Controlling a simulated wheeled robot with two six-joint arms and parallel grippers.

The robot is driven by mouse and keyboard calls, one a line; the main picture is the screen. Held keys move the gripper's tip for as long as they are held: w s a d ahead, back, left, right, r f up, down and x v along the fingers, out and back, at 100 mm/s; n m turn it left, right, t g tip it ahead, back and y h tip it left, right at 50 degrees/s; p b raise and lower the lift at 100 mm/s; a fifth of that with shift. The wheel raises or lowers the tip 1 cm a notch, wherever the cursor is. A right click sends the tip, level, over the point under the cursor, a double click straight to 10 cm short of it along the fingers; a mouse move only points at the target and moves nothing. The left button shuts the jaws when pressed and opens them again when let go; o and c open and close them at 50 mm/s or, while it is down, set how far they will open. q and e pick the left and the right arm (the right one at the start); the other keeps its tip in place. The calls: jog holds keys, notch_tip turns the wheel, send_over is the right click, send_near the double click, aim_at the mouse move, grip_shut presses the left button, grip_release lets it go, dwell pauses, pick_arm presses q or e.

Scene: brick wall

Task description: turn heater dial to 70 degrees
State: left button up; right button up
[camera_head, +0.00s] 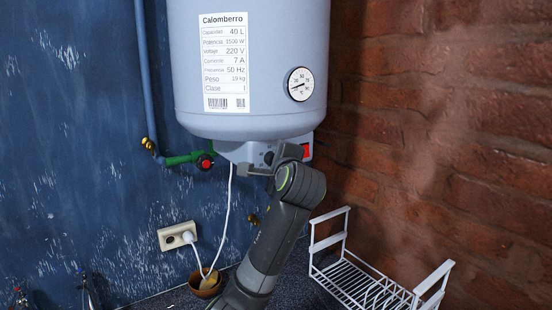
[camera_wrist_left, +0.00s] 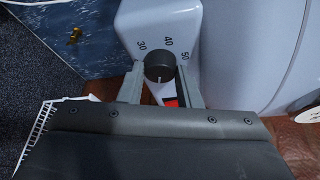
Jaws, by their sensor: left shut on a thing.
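The heater (camera_head: 250,122) is a pale blue-grey tank hanging on the wall in the head view. Its dark round dial (camera_wrist_left: 159,66) sits on the white control box in the left wrist view, with 30, 40 and 50 printed around it. A small pale mark shows low on the dial; the rest of the scale is hidden. My left gripper (camera_wrist_left: 160,80) has one finger on each side of the dial and is shut on it. In the head view the left gripper (camera_head: 262,165) is under the heater and the dial is hidden. My right gripper is not in view.
A red switch (camera_head: 306,151) is on the control box, close to my fingers. A round gauge (camera_head: 300,84) is on the tank. A green-handled pipe valve (camera_head: 190,159), a wall socket (camera_head: 177,236) with a white cable, and a white wire rack (camera_head: 365,286) stand around my arm.

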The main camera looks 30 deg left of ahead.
pick_arm(q)
jog(key=shift+m+g, duration=0.5)
jog(key=shift+m, duration=0.4)
jog(key=o, duration=1)
jog(key=shift+c, duration=0.2)
jog(key=b+v, duration=0.7)
jog(key=v, duration=1)
jog(key=shift+r+b, duration=0.3)
